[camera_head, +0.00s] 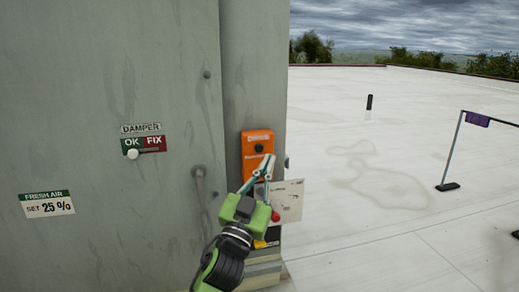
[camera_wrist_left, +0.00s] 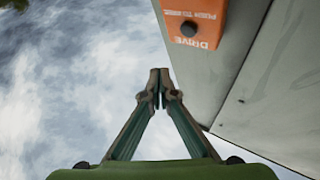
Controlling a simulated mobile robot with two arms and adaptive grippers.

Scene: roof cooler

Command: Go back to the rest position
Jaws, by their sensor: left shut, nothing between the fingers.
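My left gripper (camera_head: 266,163) is raised in front of the orange drive box (camera_head: 257,143) on the cooler's grey side. Its green body and thin fingers cover the lower part of the box in the head view. In the left wrist view the fingertips (camera_wrist_left: 160,76) are together with nothing between them. The orange box (camera_wrist_left: 206,14) with its dark round button shows there at the top, apart from the fingertips in the picture. My right gripper is in neither view.
The grey cooler wall (camera_head: 100,70) fills the left, with a damper lever (camera_head: 133,154) at the OK end and a fresh air label (camera_head: 47,204). A white card (camera_head: 288,200) is beside my gripper. Open white roof lies right, with a barrier (camera_head: 452,150) and a black-topped post (camera_head: 369,103).

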